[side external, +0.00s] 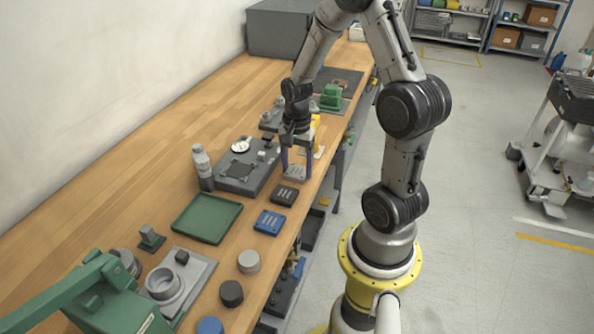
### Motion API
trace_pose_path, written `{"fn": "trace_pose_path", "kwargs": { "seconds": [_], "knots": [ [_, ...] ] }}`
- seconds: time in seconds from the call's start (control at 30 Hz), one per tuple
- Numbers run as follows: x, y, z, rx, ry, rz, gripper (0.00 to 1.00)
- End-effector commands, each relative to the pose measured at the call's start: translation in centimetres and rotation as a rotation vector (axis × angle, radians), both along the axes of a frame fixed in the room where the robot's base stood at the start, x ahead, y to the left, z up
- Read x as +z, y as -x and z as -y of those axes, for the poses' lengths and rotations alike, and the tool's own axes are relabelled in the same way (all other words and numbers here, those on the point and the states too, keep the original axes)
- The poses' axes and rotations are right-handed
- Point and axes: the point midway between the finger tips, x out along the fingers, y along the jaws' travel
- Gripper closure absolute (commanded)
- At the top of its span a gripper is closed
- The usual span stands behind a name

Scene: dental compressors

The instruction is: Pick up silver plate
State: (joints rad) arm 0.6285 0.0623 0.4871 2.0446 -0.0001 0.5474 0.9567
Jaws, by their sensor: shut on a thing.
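The silver plate (295,173) is a small light-grey plate with dark marks near the front edge of the wooden bench. My gripper (298,166) points down over it, its purple fingers on either side of the plate. The gripper is shut on the silver plate. Whether the plate is clear of the bench top is too small to tell. A black plate (285,195) and a blue plate (269,222) lie in a row nearer the camera.
A grey fixture (238,180) with a dial and a bottle (202,166) stand left of my gripper. A green tray (207,218) lies nearer the camera. A yellow part (317,140) and a green block (331,97) are beyond. Bare wood lies along the wall.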

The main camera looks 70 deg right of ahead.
Motion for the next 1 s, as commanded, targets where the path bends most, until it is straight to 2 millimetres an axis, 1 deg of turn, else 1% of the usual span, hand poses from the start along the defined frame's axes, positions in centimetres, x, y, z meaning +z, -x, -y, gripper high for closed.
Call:
{"fn": "trace_pose_path", "kwargs": {
  "seconds": [0.13, 0.23, 0.33, 0.4, 0.47, 0.63, 0.7, 0.8, 1.0],
  "knots": [
    [0.4, -0.1, 0.1, 0.000, 0.002, 0.003, 0.93],
    [1.1, -0.1, 0.1, 0.000, 0.002, 0.004, 0.93],
    [2.4, -0.1, 0.1, 0.000, 0.003, 0.005, 0.93],
    [3.6, 0.0, 0.0, 0.000, 0.004, 0.006, 0.93],
    [4.6, 0.8, -0.6, 0.000, 0.004, 0.006, 0.93],
    [8.5, 3.4, -2.5, 0.000, 0.006, 0.009, 0.93],
    [9.7, 4.7, -3.4, 0.000, 0.005, 0.006, 0.93],
    [10.5, 6.6, -4.8, 0.000, 0.003, 0.005, 0.93],
    [12.0, 9.4, -6.8, 0.000, 0.002, 0.004, 0.93]
  ]
}}
